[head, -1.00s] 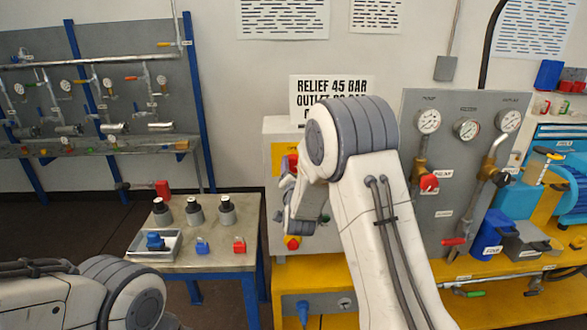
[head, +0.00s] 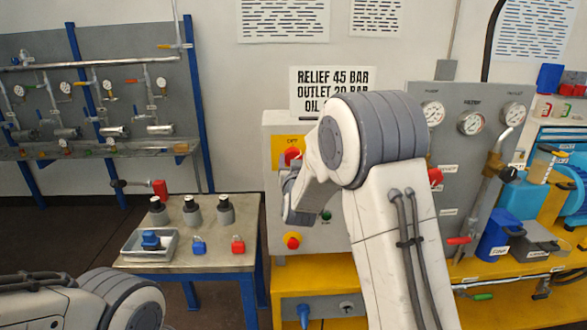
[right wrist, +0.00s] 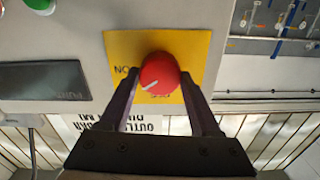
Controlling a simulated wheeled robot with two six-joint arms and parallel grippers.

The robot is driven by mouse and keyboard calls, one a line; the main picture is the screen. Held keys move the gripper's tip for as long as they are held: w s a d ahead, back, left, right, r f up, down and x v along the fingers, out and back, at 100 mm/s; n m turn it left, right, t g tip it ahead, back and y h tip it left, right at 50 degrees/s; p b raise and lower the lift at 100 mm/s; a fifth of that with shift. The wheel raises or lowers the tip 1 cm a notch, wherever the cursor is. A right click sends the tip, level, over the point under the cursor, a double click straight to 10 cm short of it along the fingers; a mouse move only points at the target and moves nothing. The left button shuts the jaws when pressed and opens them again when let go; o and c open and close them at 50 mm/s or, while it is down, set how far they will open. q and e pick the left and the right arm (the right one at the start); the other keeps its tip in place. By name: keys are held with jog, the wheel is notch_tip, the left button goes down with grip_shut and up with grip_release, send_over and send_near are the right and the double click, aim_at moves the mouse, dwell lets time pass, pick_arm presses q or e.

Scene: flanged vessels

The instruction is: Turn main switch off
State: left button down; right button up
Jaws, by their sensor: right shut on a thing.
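The main switch is a red rotary knob (right wrist: 159,73) on a yellow plate (right wrist: 190,50), seen upside down in the right wrist view. Its white pointer line slants toward the lower left there. An ON label shows left of the knob; a label below it is partly hidden. My right gripper (right wrist: 160,88) is shut on the knob, one dark finger at each side. In the head view the knob (head: 291,155) shows on the grey cabinet, with my right gripper (head: 287,172) against it. My left arm enters at lower left; its gripper is out of frame.
A table (head: 210,262) with padlocks and a grey tray (head: 128,250) stands to the left. A gauge panel (head: 455,150) stands to the right.

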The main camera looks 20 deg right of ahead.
jog(key=n+b, duration=0.1)
jog(key=n, duration=0.1)
jog(key=shift+f+n, duration=0.15)
jog(key=shift+n, duration=0.25)
jog(key=n+b, duration=0.1)
jog(key=n, duration=0.1)
jog(key=shift+n, duration=0.4)
jog(key=n, duration=0.5)
jog(key=shift+b, duration=0.3)
jog(key=shift+a+n, duration=0.1)
jog(key=shift+n, duration=0.2)
jog(key=o, duration=1.4)
jog(key=shift+s, duration=0.1)
jog(key=b+v, duration=0.2)
jog(key=v, duration=0.8)
jog(key=shift+s+b, duration=0.15)
jog(key=shift+b, duration=0.15)
